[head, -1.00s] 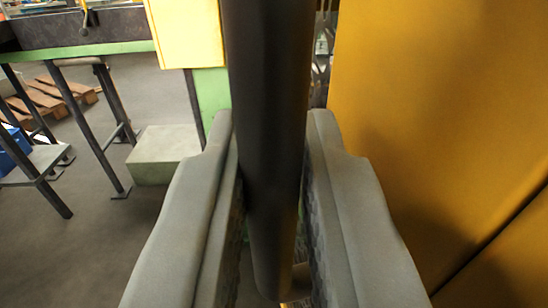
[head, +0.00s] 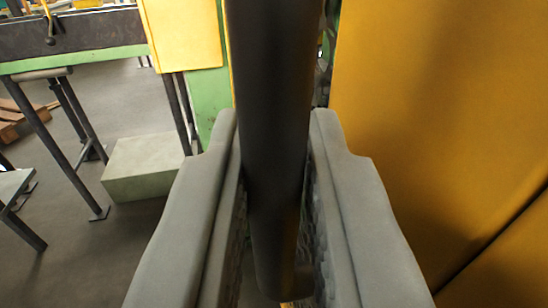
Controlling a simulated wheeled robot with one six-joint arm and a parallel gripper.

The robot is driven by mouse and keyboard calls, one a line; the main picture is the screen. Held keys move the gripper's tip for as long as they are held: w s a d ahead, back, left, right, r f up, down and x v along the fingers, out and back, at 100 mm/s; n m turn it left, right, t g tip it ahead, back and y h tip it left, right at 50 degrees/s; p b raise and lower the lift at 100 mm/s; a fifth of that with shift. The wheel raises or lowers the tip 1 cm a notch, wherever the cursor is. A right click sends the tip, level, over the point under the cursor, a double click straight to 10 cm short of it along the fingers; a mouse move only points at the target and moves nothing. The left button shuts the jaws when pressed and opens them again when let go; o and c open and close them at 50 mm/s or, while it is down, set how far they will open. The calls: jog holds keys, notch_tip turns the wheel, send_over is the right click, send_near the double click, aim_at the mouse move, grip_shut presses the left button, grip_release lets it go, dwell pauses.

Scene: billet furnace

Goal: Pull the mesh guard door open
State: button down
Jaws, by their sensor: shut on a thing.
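A dark, upright round bar (head: 268,90) runs from the top of the head view down between the fingers of my gripper (head: 272,190). It looks like a door handle. The two grey fingers are shut on it, one on each side. The lower end of the bar shows between the fingers, near a small bit of yellow at the bottom. The mesh of the guard door cannot be made out; the bar and fingers hide what lies behind them.
A large yellow panel (head: 430,130) fills the right side close by. At the left stand a green-edged bench (head: 80,60) on dark legs, a yellow box (head: 182,35) and a pale green block (head: 145,167).

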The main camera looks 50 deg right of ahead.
jog(key=c, duration=1.8)
grip_release()
jog(key=shift+w, duration=0.1)
jog(key=v, duration=1.7)
jog(key=shift+a, duration=0.1)
